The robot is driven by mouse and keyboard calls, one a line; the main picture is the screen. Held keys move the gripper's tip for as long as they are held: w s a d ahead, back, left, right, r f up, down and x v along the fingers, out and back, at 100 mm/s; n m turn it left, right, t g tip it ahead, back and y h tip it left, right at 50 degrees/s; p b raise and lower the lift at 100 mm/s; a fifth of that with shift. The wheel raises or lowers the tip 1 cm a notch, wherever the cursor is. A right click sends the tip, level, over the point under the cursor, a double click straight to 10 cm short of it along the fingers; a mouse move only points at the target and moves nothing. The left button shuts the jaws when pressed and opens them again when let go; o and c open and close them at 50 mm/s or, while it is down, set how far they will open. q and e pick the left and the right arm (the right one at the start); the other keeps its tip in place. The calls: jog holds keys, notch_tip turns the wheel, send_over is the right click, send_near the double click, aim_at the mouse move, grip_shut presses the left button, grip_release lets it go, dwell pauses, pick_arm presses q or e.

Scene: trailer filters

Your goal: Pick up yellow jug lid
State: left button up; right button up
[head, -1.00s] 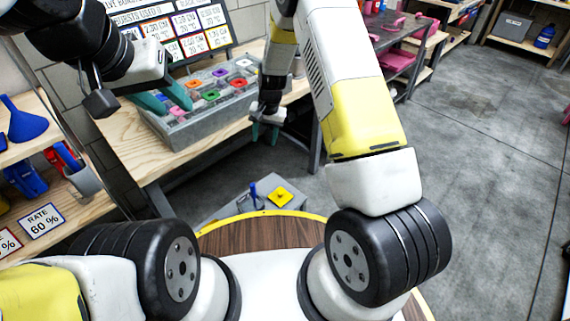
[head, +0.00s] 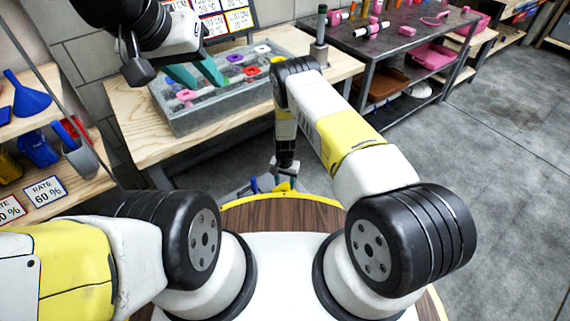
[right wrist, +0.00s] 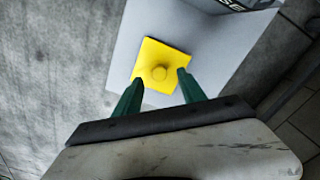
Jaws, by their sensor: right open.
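The yellow jug lid (right wrist: 160,65) is a flat square with a round knob in its middle. It lies on a light grey surface (right wrist: 125,65) in the right wrist view. In the head view only part of the lid (head: 283,186) shows, at the front edge of my base. My right gripper (right wrist: 160,88) is open and empty, with its two green fingertips at the lid's near edge, one on each side. I cannot tell how high they are above it. My left gripper (head: 197,73) is at the upper left, over the grey tray, with its green fingers apart.
A grey tray (head: 215,115) with several coloured pieces stands on a wooden bench (head: 130,120). A blue object (head: 254,185) stands beside the lid. A dark table (head: 400,40) with pink items is at the back right. Open floor (head: 500,150) lies to the right.

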aim_at(285, 190)
jog(key=shift+f, duration=1.4)
grip_shut()
